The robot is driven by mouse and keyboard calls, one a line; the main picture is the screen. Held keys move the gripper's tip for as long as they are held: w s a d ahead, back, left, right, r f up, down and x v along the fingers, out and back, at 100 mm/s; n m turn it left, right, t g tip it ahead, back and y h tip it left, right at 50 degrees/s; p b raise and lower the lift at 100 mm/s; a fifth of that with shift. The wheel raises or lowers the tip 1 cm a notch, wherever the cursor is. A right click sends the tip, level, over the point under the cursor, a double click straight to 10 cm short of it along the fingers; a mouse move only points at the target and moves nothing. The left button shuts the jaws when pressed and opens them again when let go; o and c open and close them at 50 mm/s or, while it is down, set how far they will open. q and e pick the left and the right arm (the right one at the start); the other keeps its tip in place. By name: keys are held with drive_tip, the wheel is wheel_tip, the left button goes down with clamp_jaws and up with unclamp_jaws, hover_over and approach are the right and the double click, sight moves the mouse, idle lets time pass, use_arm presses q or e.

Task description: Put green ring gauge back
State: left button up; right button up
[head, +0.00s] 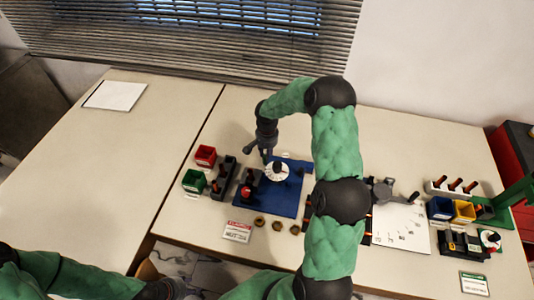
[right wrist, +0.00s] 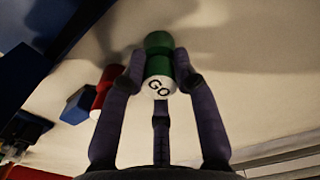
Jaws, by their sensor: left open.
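My right gripper (head: 258,148) reaches over the back left of the blue plate (head: 268,206). In the right wrist view its fingers (right wrist: 160,72) are closed around a green cylinder with a white end marked GO (right wrist: 158,52), which I take as the green ring gauge. The fingertips look in contact with its sides. I cannot make out the gauge in the head view. My left gripper (head: 165,289) is open at the bottom left edge, partly cut off, away from the parts.
A red bin (head: 205,155), a green bin (head: 193,181) and a dark rack (head: 223,178) stand left of the plate. A white round dial (head: 277,172) sits on the plate. Several brass pieces (head: 259,221) lie in front. The left table is mostly clear.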

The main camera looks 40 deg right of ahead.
drive_tip(key=shift+o, duration=0.9)
drive_tip(key=shift+r, duration=0.1)
drive_tip(key=shift+r, duration=0.3)
wheel_tip(320, 180, up, 12)
drive_tip(key=p, duration=0.3)
drive_tip(key=shift+f, duration=0.25)
